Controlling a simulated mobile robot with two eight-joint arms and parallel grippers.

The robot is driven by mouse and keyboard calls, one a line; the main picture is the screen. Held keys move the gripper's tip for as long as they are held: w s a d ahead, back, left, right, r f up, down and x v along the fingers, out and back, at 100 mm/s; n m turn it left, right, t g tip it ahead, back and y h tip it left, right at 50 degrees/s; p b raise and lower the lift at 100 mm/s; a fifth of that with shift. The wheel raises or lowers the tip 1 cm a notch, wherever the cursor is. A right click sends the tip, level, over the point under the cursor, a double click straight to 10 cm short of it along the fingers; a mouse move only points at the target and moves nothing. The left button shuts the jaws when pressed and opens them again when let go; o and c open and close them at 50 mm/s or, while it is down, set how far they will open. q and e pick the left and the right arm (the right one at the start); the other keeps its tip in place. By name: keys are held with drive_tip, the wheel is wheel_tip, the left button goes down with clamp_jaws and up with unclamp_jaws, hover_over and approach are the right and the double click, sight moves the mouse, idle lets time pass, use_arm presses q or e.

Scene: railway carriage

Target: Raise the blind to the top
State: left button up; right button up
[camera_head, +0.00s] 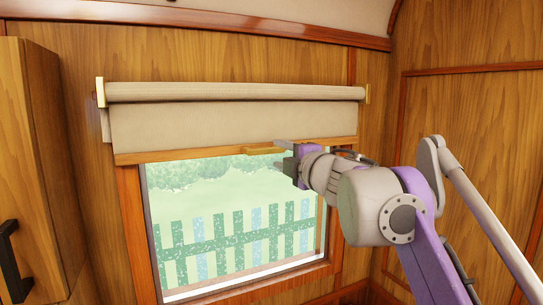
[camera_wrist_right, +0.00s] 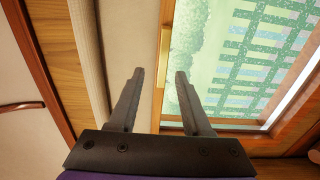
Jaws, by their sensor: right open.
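The beige blind (camera_head: 215,125) hangs from its roller (camera_head: 235,92) and covers the upper part of the window, with the glass open below it. A wooden bar (camera_head: 190,153) runs along its bottom edge, with a small yellowish pull tab (camera_head: 258,150) near the middle. My right gripper (camera_head: 279,154) is open at the right end of the tab. In the right wrist view, the tab (camera_wrist_right: 162,76) shows between the spread fingertips (camera_wrist_right: 160,74); I cannot tell whether they touch it. The blind (camera_wrist_right: 128,42) shows there too. My left gripper is not in view.
The window frame (camera_head: 131,225) surrounds the glass, with a fence (camera_head: 236,238) outside. Brass brackets (camera_head: 100,92) hold the roller ends. A wooden cabinet (camera_head: 45,150) with a black handle stands at the left. A panelled wall (camera_head: 470,125) closes the right side.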

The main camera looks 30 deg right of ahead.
drive_tip(key=shift+s, duration=1.25)
drive_tip(key=s+a+f+m+g+h, duration=0.1)
drive_tip(key=s+f+m+g+h, duration=0.15)
drive_tip(key=f+m, duration=0.85)
drive_tip(key=s+a+f+m+g+h, duration=0.1)
drive_tip(key=s+f+m+g+h, duration=0.2)
drive_tip(key=f, duration=1.6)
drive_tip(key=s+a+f+m+g+y, duration=0.1)
drive_tip(key=s+a+f, duration=0.3)
drive_tip(key=f, duration=0.4)
drive_tip(key=s+a+f+m+g+y, duration=0.1)
drive_tip(key=s+a+f+g+y, duration=0.2)
drive_tip(key=s+f, duration=0.4)
drive_tip(key=s+a+f+m+g+y, duration=0.1)
drive_tip(key=s+a+f+g+y, duration=0.1)
drive_tip(key=s+a+f, duration=0.4)
wheel_tip(320, 180, down, 4)
drive_tip(key=shift+g, duration=0.35)
drive_tip(key=shift+w+y, duration=0.1)
drive_tip(key=shift+y, duration=0.15)
